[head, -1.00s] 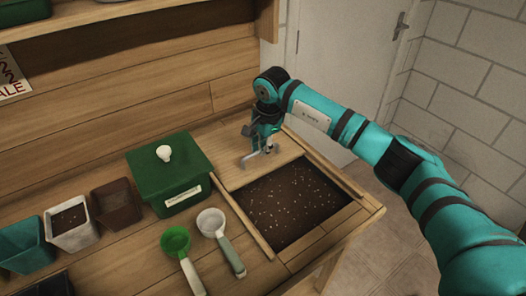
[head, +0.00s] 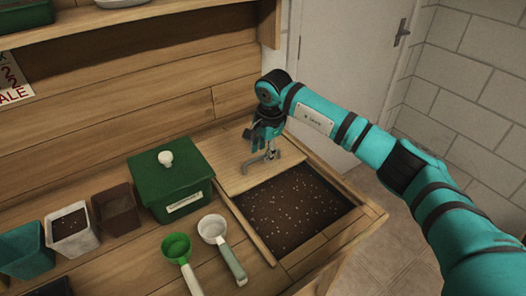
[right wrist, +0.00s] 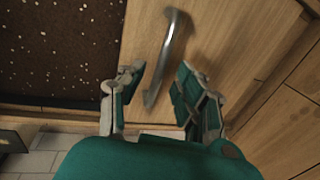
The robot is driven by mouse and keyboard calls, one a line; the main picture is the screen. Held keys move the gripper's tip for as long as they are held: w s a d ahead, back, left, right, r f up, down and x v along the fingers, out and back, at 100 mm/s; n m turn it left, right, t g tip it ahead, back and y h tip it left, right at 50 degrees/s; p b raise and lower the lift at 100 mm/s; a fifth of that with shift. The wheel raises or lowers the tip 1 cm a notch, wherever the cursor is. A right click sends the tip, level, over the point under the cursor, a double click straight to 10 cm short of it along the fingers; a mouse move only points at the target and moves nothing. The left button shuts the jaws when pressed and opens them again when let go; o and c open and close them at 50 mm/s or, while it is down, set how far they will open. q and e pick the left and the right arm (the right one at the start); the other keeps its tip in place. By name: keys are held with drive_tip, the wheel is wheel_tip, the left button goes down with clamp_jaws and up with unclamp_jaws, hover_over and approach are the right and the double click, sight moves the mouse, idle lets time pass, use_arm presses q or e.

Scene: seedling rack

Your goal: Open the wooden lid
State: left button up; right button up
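The wooden lid (head: 222,160) lies flat at the back of the soil bin, and the front part of the bin is uncovered. In the right wrist view the lid (right wrist: 235,40) carries a curved metal bar handle (right wrist: 174,45). My right gripper (head: 262,163) is over the lid near its front edge. In the right wrist view its two fingers (right wrist: 160,78) stand apart on either side of the handle's lower end, with gaps visible. Dark soil with pale specks (head: 295,205) shows in the opening. My left gripper is not in view.
A green box with a white knob (head: 170,190) stands left of the bin. A green scoop (head: 178,250) and a white scoop (head: 214,230) lie in front. Several small pots, including a white one (head: 75,238), stand at the left. The wooden back wall (head: 130,95) rises behind.

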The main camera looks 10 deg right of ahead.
wheel_tip(320, 180, up, 11)
drive_tip(key=s, duration=0.2)
drive_tip(key=shift+d, duration=0.4)
